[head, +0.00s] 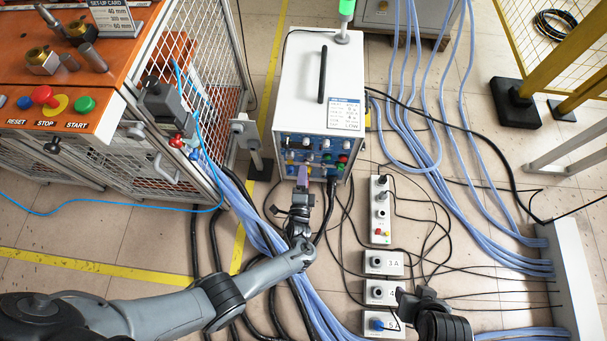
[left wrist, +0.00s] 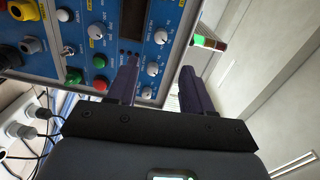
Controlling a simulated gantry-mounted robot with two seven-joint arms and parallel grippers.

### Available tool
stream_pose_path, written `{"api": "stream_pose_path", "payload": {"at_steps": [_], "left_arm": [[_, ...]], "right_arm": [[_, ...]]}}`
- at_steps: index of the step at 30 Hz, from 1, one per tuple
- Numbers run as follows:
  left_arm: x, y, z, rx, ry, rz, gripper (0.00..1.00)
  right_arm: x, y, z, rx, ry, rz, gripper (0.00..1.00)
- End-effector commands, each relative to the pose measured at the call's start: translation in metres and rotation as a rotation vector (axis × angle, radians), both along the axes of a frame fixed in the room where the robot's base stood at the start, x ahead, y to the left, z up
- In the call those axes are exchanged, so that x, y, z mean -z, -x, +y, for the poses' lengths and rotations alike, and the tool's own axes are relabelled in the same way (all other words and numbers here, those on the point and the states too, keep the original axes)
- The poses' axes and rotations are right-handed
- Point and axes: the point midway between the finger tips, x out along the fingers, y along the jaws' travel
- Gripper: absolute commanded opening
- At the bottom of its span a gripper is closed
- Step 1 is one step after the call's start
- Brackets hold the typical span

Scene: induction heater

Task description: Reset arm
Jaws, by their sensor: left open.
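My left arm reaches in from the lower left of the head view. Its gripper (head: 303,178) is at the front panel of the white heater unit (head: 310,75). In the left wrist view the two purple fingers of this gripper (left wrist: 160,85) are apart with nothing between them. The blue control panel (left wrist: 100,45) is close in front of them, with several knobs, a green button (left wrist: 74,77) and a red button (left wrist: 99,83). I cannot tell whether a finger touches the panel. My right gripper (head: 408,302) is dark and small at the bottom of the head view; its opening is unclear.
Numbered socket boxes (head: 382,263) and a power strip (head: 381,210) are on the floor right of my left arm. Blue hoses and black cables cross the floor. An orange bench (head: 120,60) with red, green and blue buttons stands left. A yellow fence (head: 550,60) is at right.

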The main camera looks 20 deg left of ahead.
Motion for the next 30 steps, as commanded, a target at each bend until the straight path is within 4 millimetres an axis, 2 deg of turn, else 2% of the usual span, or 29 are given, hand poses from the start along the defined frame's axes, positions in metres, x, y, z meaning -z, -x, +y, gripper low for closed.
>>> {"api": "stream_pose_path", "payload": {"at_steps": [11, 14, 17, 19, 21, 24, 30], "left_arm": [[0.001, 0.005, 0.000, 0.000, 0.000, 0.010, 0.51], [0.004, 0.021, 0.002, -0.001, -0.004, 0.037, 0.51], [0.011, 0.048, 0.012, -0.006, -0.015, 0.084, 0.51], [0.012, 0.073, 0.024, -0.020, -0.021, 0.118, 0.51], [0.001, 0.094, 0.037, -0.041, -0.009, 0.130, 0.51], [-0.025, 0.117, 0.055, -0.071, 0.052, 0.139, 0.51], [-0.078, 0.141, 0.089, -0.157, 0.329, 0.216, 0.51]], "right_arm": [[-0.004, -0.001, 0.000, 0.000, 0.000, -0.002, 0.43], [-0.014, -0.001, 0.000, -0.001, 0.001, -0.001, 0.43], [-0.029, -0.001, 0.000, -0.001, 0.002, -0.001, 0.43], [-0.045, -0.001, -0.001, -0.002, 0.004, -0.002, 0.43], [-0.063, -0.001, -0.001, -0.004, 0.005, -0.002, 0.43], [-0.091, -0.001, -0.002, -0.005, 0.007, -0.002, 0.43], [-0.139, -0.001, -0.001, -0.005, 0.006, -0.004, 0.43]]}}
